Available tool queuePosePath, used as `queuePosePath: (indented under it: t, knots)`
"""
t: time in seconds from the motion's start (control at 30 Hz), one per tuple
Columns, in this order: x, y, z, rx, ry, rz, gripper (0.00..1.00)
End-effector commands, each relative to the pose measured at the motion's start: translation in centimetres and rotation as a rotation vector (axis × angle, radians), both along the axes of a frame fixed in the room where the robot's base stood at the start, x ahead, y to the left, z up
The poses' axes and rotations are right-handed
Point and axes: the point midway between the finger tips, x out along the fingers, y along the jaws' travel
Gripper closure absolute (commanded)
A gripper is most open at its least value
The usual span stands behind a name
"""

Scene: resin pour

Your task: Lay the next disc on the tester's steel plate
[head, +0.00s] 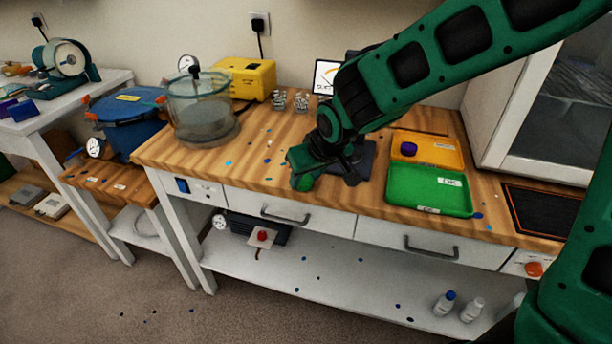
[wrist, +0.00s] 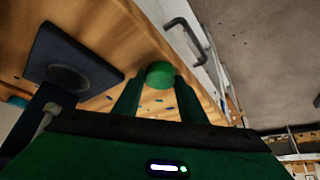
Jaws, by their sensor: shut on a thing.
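My gripper (wrist: 157,88) is shut on a green disc (wrist: 160,73), which shows between the fingertips in the wrist view. In the head view my gripper is over the front part of the wooden bench, left of the tester. The tester's dark base (head: 364,163) is partly hidden by my arm. In the wrist view the base (wrist: 48,50) is to the left of the disc, with a round steel plate (wrist: 68,76) on it. No disc shows on the visible plate.
A yellow tray (head: 440,142) holds a purple disc (head: 408,148). An empty-looking green tray (head: 428,192) is in front of it. A glass vacuum chamber (head: 203,112) and yellow pump (head: 247,79) stand at left. A black mat (head: 543,214) lies at right.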

Motion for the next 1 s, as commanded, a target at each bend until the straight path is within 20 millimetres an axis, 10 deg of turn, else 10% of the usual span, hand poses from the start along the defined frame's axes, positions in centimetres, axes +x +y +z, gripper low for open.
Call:
queuePosePath:
  t: [0.3, 0.33, 0.4, 1.0]
  knots:
    - [0.0, 0.1, -0.2, 0.000, 0.000, 0.001, 0.84]
    - [0.0, 0.1, -0.2, 0.000, 0.000, 0.001, 0.58]
    - [0.0, 0.1, -0.2, 0.000, 0.000, 0.001, 0.44]
    - [-1.3, -0.4, 2.6, 0.002, -0.003, 0.003, 0.44]
